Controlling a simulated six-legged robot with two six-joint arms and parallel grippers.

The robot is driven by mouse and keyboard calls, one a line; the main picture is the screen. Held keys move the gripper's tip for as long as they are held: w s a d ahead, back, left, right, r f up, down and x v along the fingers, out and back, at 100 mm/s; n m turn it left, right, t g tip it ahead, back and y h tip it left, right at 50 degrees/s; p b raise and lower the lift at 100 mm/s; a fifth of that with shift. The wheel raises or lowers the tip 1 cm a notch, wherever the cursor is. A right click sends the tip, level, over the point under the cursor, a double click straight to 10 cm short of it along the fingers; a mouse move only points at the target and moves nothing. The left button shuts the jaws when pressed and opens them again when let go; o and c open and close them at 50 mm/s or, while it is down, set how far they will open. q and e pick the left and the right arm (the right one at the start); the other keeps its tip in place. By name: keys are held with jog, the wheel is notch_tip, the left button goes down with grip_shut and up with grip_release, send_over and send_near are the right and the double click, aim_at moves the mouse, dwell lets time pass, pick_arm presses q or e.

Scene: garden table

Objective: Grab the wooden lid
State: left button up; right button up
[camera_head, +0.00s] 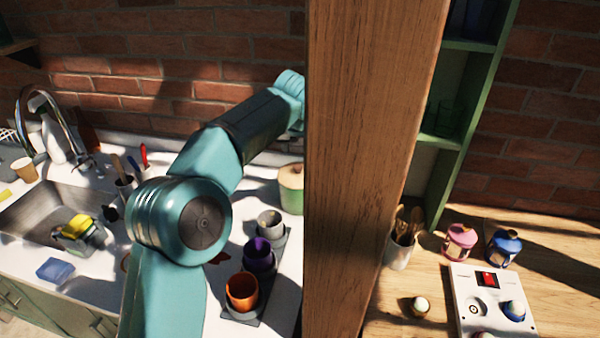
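A pale green canister (292,198) stands on the white counter just left of the wooden post. Its top is a tan, wood-like lid (290,172), partly in shadow; the post cuts off the canister's right edge. My teal arm rises from the bottom of the view, bends, and reaches up and right above the canister. Its far end passes out of sight at the post, so its gripper is hidden. My other arm and its gripper do not show.
A thick wooden post (370,150) splits the view. Orange (242,292) and purple (259,256) cups stand on a dark tray near my arm. A sink (40,215) lies left. Right of the post, a wooden table holds pink (460,242) and blue (504,247) jars and a switch box (470,290).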

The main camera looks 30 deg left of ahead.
pick_arm(q)
send_near(298, 165)
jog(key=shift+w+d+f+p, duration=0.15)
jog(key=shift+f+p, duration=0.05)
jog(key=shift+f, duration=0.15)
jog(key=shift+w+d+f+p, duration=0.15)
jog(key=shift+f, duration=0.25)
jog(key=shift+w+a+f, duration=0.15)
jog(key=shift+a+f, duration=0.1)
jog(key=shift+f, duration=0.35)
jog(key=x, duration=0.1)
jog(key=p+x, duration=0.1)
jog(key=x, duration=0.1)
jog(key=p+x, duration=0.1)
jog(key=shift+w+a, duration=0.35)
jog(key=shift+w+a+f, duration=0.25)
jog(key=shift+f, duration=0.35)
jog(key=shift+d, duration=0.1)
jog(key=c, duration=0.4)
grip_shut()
